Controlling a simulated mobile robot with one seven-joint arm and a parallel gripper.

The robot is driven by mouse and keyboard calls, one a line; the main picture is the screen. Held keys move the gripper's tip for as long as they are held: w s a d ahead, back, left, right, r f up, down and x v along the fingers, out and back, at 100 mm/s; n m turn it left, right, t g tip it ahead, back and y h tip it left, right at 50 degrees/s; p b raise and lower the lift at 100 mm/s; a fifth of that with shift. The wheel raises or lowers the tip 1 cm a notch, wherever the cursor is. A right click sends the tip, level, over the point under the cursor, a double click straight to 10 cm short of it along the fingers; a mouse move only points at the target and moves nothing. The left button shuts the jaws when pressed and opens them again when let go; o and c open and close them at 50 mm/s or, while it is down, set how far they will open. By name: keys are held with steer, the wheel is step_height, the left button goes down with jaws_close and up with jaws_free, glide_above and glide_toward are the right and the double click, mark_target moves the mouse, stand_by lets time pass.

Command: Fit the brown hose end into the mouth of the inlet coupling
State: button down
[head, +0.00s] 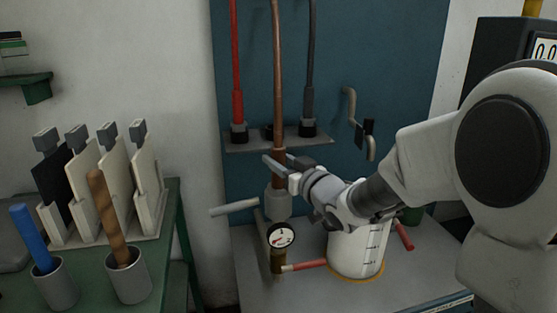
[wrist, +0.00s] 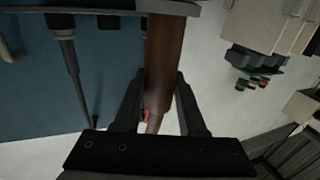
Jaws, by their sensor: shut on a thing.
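The brown hose (head: 278,75) hangs from above, passes in front of a small grey shelf and ends above the inlet coupling. The inlet coupling (head: 278,206) is a light grey upright cylinder directly below the hose, on a brass-coloured pipe. My gripper (head: 279,165) is shut on the brown hose near its lower end, just above the coupling. In the wrist view the hose (wrist: 164,60) runs between the two dark fingers of my gripper (wrist: 163,78).
A red hose (head: 235,70) and a dark hose (head: 311,70) stand in the shelf (head: 245,145). A round gauge (head: 281,235) sits below the coupling. A white measuring jug (head: 356,248) stands at its right, and a pale lever (head: 234,208) sticks out left.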

steer(key=shift+c, duration=2)
jaws_free()
steer(key=v, duration=1.7)
steer(key=shift+b, duration=0.35)
steer(key=shift+s+d, duration=0.1)
steer(key=shift+d, duration=0.1)
